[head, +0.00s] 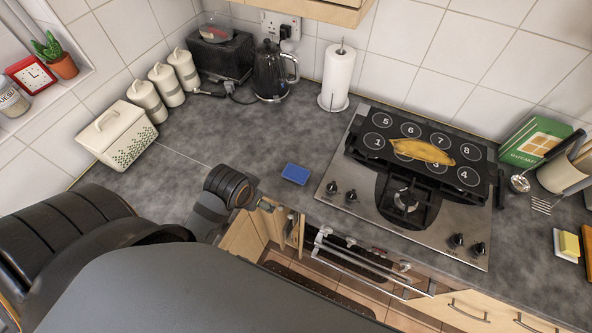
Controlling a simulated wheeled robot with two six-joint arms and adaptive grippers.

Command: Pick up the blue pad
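The blue pad (295,173) is a small flat rectangle lying on the grey worktop (225,130), near its front edge and just left of the hob. Nothing touches it. Parts of my own dark arm with orange rings fill the lower left, and one dark joint is a short way left of the pad. My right gripper does not show.
The hob (335,215) bears a numbered black plate (380,123) with a yellow folded food item (422,151). A paper towel roll (338,76), kettle (271,72) and toaster (222,58) stand behind. The worktop behind the pad is clear. A cupboard door (291,229) stands below the edge.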

